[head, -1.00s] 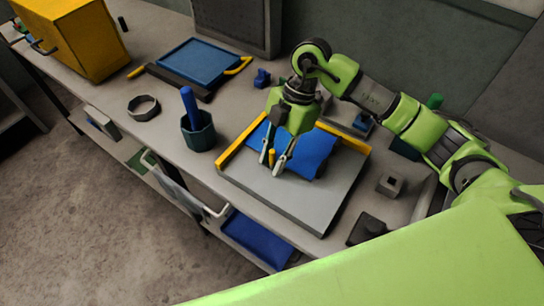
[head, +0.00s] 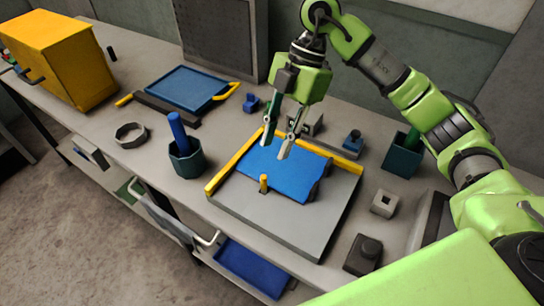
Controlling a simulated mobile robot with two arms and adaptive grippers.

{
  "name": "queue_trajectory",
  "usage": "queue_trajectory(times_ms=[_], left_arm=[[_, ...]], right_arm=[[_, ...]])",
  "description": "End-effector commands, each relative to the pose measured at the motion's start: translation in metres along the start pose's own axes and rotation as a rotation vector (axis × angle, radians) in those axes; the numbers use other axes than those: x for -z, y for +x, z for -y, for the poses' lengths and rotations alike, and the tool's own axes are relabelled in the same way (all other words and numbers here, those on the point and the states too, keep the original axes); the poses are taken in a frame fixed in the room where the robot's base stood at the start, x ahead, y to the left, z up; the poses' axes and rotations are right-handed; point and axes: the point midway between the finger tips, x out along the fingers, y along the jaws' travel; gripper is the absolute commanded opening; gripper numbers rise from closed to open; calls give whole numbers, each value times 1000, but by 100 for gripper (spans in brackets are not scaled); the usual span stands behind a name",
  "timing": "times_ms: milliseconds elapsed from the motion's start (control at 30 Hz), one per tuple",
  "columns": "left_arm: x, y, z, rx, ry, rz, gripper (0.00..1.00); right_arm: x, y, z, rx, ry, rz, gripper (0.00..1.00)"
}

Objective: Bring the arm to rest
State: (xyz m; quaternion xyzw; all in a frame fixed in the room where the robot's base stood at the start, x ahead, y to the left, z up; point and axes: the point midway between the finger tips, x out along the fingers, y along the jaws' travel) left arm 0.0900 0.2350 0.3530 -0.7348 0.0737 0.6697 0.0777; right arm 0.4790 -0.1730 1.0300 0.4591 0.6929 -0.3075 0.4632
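My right gripper (head: 276,146) hangs above the far part of a grey board with yellow edge strips (head: 278,222). Its two fingers are apart and nothing shows between them. A blue sheet (head: 277,172) lies on the board against the yellow strips, with a notched right edge. A small yellow peg (head: 263,184) stands at the sheet's near edge, apart from the fingers. My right arm reaches in from the right. My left gripper is not in view.
A dark cup with a blue rod (head: 186,160) stands left of the board. A dark green holder (head: 403,160) stands to the right. A blue tray with a yellow handle (head: 194,88), a grey ring (head: 130,133) and a yellow cabinet (head: 62,62) are farther left. Small blocks (head: 384,203) lie at right.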

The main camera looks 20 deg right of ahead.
Motion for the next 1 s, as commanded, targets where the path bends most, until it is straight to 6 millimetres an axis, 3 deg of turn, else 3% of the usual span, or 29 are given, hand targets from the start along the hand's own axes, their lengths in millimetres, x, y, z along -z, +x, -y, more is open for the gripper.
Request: queue_trajectory(times_ms=[633, 767, 1000], left_arm=[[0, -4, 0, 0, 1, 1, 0], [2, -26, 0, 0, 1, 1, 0], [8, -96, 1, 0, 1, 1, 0]], right_arm=[[2, -10, 0, 0, 0, -1, 27], [11, -31, 0, 0, 0, -1, 27], [37, -95, 0, 0, 0, -1, 27]])
